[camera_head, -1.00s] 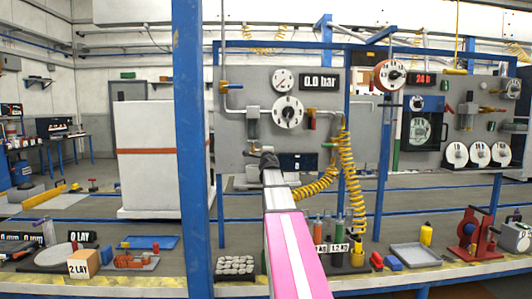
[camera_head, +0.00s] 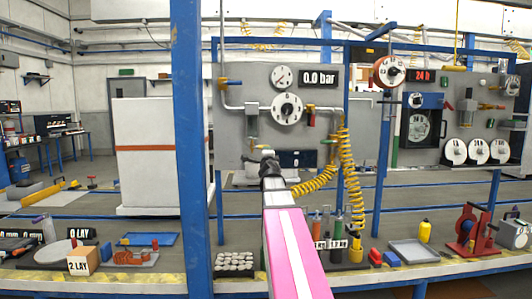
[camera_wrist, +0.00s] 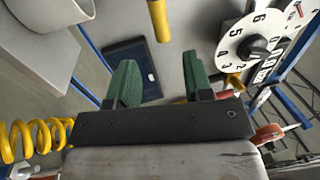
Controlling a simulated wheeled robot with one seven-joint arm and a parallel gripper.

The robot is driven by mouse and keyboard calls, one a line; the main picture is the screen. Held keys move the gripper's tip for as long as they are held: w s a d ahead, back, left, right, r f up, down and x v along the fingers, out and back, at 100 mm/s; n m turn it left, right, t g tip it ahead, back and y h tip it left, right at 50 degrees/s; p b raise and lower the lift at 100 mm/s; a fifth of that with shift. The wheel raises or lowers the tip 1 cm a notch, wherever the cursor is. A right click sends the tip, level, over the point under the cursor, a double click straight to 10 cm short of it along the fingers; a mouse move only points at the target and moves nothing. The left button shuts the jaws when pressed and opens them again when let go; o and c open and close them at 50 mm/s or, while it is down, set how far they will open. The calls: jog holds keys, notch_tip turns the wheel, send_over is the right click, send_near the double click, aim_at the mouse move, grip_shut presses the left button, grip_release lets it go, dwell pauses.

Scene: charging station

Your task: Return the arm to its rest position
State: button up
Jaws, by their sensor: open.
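My gripper (camera_wrist: 158,82) shows in the wrist view with two green fingers spread apart and nothing between them. Beyond it are the grey panel, a dark blue rectangular plate (camera_wrist: 130,68) and a white numbered dial (camera_wrist: 252,45) at the upper right. In the head view my pink and grey arm reaches from the bottom centre toward the grey panel (camera_head: 232,148). The gripper (camera_head: 270,166) is small and dark at the arm's far end, in front of the panel's lower part. Its fingers are not clear there.
A blue post (camera_head: 190,150) stands left of my arm. A coiled yellow hose (camera_head: 349,185) hangs close to its right. Below it, the bench holds a rack of cylinders (camera_head: 338,235), a grey tray (camera_head: 413,251) and a red device (camera_head: 470,231).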

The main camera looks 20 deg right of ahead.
jog(key=shift+v, duration=0.85)
jog(key=s+a+f+n+g, duration=0.2)
jog(key=a+f+n+g, duration=0.1)
jog(key=f, duration=0.8)
jog(key=s+a+f+n+g+y, duration=0.1)
jog(key=s+a+f+n+g, duration=0.15)
jog(key=f, duration=0.75)
jog(key=s+a+f+n+g, duration=0.2)
jog(key=a+f+n+g, duration=0.15)
jog(key=f, duration=0.75)
jog(key=s+a+f+n+g+y, duration=0.2)
jog(key=s+a+f+n+g, duration=0.3)
jog(key=s+f, duration=0.4)
jog(key=s+a+f+n+g+y, duration=0.3)
jog(key=s+a+f+n+g, duration=0.2)
jog(key=s+a+f, duration=0.5)
jog(key=f+n, duration=0.1)
jog(key=n, duration=0.1)
jog(key=shift+n, duration=0.4)
